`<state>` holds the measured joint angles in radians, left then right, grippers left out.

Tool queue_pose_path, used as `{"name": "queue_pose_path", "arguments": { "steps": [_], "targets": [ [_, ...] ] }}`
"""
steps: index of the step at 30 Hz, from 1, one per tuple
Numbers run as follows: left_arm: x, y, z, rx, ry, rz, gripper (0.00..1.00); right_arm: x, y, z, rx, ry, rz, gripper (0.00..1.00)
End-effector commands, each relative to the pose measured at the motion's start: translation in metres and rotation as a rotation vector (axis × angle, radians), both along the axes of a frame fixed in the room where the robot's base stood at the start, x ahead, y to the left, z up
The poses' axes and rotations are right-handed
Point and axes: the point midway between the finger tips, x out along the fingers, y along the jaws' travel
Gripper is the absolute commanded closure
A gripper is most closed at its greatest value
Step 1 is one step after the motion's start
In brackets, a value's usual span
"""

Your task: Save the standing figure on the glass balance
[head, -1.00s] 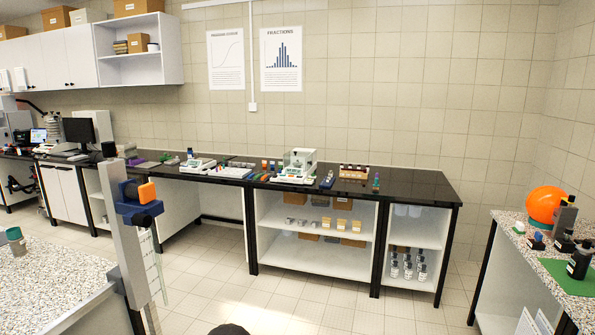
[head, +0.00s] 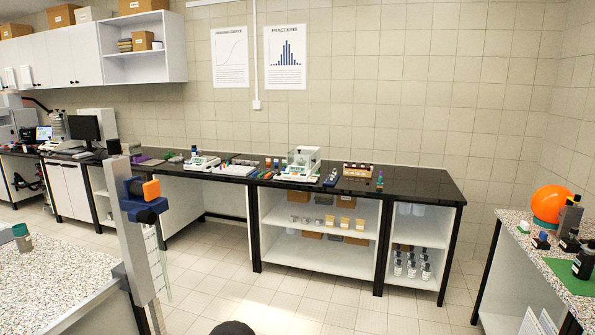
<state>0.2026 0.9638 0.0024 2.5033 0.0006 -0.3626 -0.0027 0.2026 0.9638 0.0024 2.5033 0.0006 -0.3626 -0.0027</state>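The glass balance (head: 301,163), a white instrument with a clear glass chamber, stands on the black bench against the back wall. It is far from me and its display is too small to read. A second, open balance (head: 202,163) stands farther left on the same bench. Neither of my grippers is in view.
The black bench (head: 410,181) runs along the wall with bottle racks and small tools on it. A speckled counter with a grey post (head: 137,230) is at the near left. Another speckled counter (head: 515,222) with an orange ball (head: 550,202) is at the right. Tiled floor (head: 330,302) lies open between.

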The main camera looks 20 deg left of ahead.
Motion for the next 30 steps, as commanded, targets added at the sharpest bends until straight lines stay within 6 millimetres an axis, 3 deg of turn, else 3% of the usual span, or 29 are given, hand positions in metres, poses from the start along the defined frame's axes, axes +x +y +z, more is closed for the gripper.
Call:
{"name": "queue_pose_path", "arguments": {
  "steps": [9,14,30],
  "targets": [
    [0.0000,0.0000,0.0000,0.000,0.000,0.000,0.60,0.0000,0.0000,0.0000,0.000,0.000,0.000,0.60],
    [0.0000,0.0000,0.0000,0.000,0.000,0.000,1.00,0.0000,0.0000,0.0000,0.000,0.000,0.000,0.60],
    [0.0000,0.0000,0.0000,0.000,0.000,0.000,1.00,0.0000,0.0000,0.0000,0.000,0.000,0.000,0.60]
  ]
}}
